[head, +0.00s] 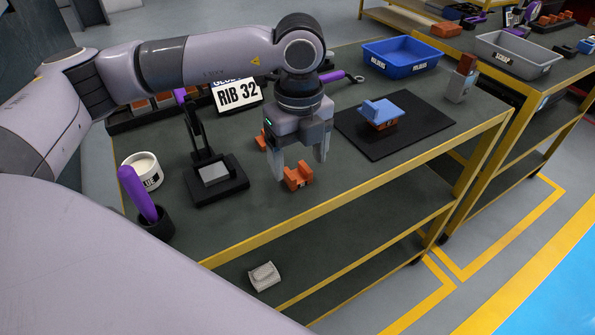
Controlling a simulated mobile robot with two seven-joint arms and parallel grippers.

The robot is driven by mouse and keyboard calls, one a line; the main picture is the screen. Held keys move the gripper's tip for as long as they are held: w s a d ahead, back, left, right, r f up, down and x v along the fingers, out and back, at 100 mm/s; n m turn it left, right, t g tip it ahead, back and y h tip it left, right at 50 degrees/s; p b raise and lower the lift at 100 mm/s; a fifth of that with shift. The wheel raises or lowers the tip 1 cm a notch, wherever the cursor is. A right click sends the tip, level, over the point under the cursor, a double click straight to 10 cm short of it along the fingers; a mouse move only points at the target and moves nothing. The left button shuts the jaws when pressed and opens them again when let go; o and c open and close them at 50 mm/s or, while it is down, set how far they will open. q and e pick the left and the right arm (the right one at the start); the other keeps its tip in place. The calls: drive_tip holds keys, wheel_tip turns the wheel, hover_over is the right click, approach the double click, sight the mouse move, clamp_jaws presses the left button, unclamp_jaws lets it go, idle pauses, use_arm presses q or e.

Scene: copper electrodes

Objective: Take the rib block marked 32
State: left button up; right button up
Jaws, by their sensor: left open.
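A copper-orange block (299,178) with a notched top lies on the dark green table top near its front edge. I cannot read any marking on it. My left gripper (300,167) points down over this block, open, with its fingers around or just above it; I cannot tell whether they touch it. A second copper piece (262,141) shows partly behind the gripper. A white sign reading "RIB 32" (238,96) stands behind, partly covered by my left arm. My right gripper is not in view.
A black stand (217,180), a white tub (142,171) and a purple-handled tool (139,194) stand left. A blue-topped copper piece (381,113) sits on a black mat (425,122) at right. A blue bin (401,57) stands behind.

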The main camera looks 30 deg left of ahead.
sight(298, 176)
use_arm(q)
drive_tip(key=shift+a+f, duration=0.1)
drive_tip(key=shift+f, duration=1.45)
drive_tip(key=c, duration=1.3)
drive_tip(key=shift+w+r, duration=0.1)
drive_tip(key=shift+r, duration=0.05)
wheel_tip(298, 176, up, 20)
drive_tip(key=shift+f, duration=0.1)
drive_tip(key=o, duration=0.6)
drive_tip(key=c, duration=0.6)
